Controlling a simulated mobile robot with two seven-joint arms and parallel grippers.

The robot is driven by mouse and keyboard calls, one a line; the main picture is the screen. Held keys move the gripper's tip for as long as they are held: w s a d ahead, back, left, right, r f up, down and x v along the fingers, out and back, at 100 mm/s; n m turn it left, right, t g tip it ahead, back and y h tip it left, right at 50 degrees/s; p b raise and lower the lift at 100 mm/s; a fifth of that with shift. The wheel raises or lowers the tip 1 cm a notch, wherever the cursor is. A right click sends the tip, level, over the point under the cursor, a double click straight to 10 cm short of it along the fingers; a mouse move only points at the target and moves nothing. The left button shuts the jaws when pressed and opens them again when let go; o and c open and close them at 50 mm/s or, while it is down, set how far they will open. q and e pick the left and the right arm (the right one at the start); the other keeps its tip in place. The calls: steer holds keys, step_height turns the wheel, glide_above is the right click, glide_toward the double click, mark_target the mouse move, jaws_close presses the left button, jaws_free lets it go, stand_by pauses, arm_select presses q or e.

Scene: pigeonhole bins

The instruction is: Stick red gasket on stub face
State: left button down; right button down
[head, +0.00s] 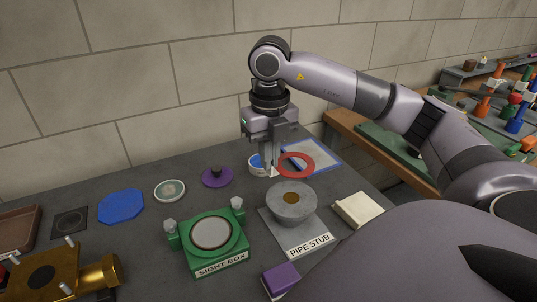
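The red gasket (309,166) is a flat ring near the centre of the head view, just behind the pipe stub. My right gripper (271,168) points down at the ring's left edge, and its fingers look closed on that edge. The gasket appears raised above the table. The pipe stub (292,213) is a grey round piece with a brownish centre on its upper face, standing on a grey plate labelled PIPE STUB. The stub face is bare and visible, in front of and below the gasket. My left gripper is not in view.
A green sight box (213,259) stands left of the stub. A cream block (358,209) lies right of it and a purple-topped block (281,280) in front. A white-and-blue round item (255,165) and a blue-edged sheet (326,153) are near the gripper. A brass fitting (62,276) sits front left.

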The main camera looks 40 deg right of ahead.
mark_target(269, 173)
steer(key=shift+f, duration=0.1)
step_height(269, 173, down, 9)
steer(key=b, duration=0.7)
steer(key=shift+a+f+b, duration=0.1)
steer(key=shift+f+b, duration=0.25)
steer(key=shift+f, duration=0.2)
stand_by(1.3)
steer(key=c, duration=1.2)
jaws_free()
steer(key=shift+c, duration=0.2)
steer(key=shift+r, duration=0.15)
step_height(269, 173, up, 7)
steer(key=shift+s, duration=0.15)
